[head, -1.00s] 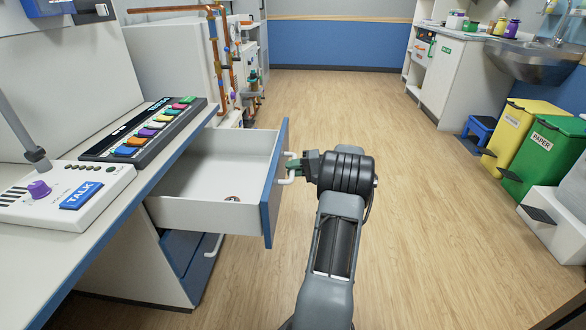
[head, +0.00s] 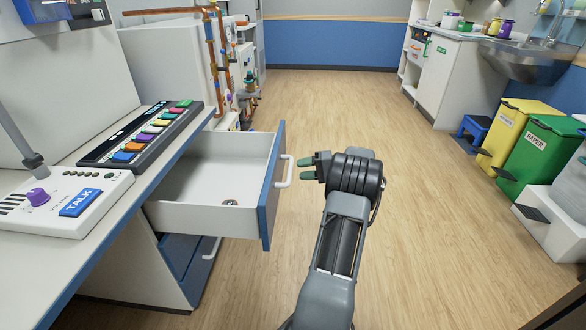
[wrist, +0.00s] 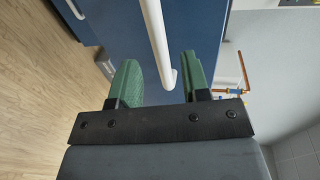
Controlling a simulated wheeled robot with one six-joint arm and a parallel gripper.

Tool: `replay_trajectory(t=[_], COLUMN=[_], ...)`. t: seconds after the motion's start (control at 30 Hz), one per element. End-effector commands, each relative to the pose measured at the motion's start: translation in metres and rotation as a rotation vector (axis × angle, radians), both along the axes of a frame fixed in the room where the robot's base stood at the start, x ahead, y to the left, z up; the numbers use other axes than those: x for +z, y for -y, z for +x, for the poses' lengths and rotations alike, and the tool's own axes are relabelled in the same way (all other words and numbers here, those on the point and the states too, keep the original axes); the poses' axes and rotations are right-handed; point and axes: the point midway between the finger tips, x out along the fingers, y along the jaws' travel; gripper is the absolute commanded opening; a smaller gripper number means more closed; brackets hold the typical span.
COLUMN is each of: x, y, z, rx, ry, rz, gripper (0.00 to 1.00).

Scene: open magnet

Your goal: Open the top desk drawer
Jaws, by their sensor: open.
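The top desk drawer (head: 195,218) is pulled well out from under the desk. It has white walls and a blue front (head: 272,190). A small round item (head: 230,203) lies on its floor near the front. The white bar handle (head: 285,171) is on the blue front, facing right. My gripper (head: 308,167) is open, with green fingertips, just right of the handle and apart from it in the head view. In the wrist view the white handle (wrist: 157,40) lies between and beyond the line of my open fingers (wrist: 158,82).
A lower blue drawer (head: 185,265) sits beneath. The desk (head: 100,240) carries a TALK panel (head: 70,200) and a colour-keyed keyboard (head: 145,135). Bins (head: 535,150) and a sink (head: 530,60) stand at the right. The floor (head: 430,230) between is clear.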

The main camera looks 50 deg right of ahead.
Motion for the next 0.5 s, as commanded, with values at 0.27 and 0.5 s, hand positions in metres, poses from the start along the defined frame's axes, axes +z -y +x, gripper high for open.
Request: replay_trajectory(t=[0.27, 0.5], x=[0.013, 0.016], y=[0.035, 0.052], z=[-0.041, -0.061], rx=[-0.003, 0.000], ry=[0.000, -0.001], rz=[0.000, 0.001], gripper=[0.43, 0.43])
